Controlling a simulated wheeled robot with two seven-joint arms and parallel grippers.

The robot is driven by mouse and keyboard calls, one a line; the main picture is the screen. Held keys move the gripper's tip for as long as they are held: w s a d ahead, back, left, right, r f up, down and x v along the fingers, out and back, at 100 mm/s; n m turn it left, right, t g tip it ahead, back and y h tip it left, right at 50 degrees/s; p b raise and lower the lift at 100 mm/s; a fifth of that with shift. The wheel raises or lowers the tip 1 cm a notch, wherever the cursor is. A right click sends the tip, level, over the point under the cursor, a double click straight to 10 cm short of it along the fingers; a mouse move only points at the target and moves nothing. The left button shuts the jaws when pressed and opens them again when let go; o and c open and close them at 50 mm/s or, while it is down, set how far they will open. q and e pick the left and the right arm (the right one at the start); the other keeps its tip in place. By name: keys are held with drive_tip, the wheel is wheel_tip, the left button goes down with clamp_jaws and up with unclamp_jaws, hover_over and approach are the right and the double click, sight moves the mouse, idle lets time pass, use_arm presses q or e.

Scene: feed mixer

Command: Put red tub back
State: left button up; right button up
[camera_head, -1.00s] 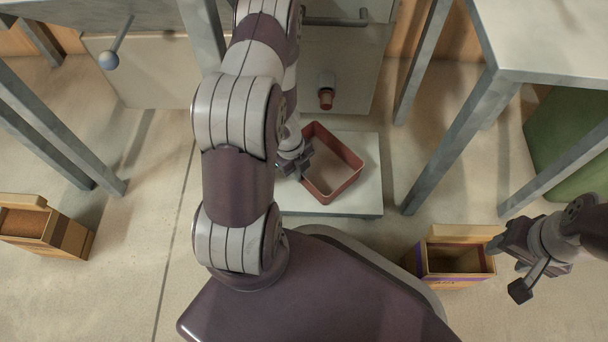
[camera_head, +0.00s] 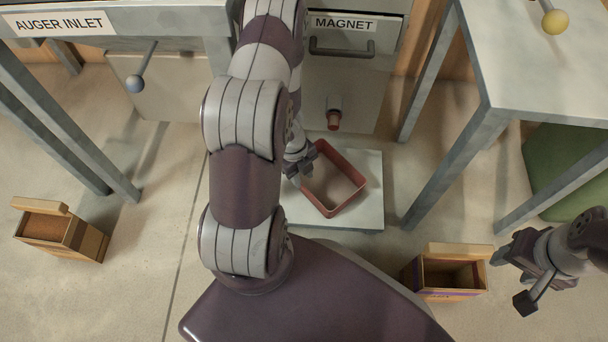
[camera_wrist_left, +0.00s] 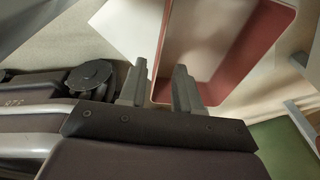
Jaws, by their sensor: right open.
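The red tub (camera_head: 334,206) is an open, box-shaped container. It sits on a low pale platform (camera_head: 362,217) in front of the magnet cabinet. My left gripper (camera_head: 304,168) is at the tub's upper left wall. In the left wrist view its two fingers (camera_wrist_left: 160,88) are apart, with the edge of the tub (camera_wrist_left: 245,55) seen between them. Whether they press on the wall cannot be told. My right gripper (camera_head: 512,274) is open and empty at the lower right, beside a small wooden box.
Wooden boxes stand at left (camera_head: 62,235) and right (camera_head: 447,273). Grey table legs (camera_head: 455,165) flank the platform. A green object (camera_head: 565,165) is at right.

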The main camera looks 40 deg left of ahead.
use_arm(q)
drive_tip(key=w+r+n+t+y, duration=0.1)
drive_tip(key=w+r+n+y, duration=0.3)
drive_tip(key=r+n, duration=0.75)
drive_tip(key=s+d+r+n+h, duration=0.1)
drive_tip(key=s+d+r+n, duration=0.2)
drive_tip(key=r, duration=0.4)
drive_tip(key=s+d+r+n+h, duration=0.1)
drive_tip(key=s+d+r+n, duration=0.3)
drive_tip(key=d+r+n, duration=0.2)
drive_tip(key=shift+d+r, duration=0.4)
drive_tip(key=shift+d, duration=0.6)
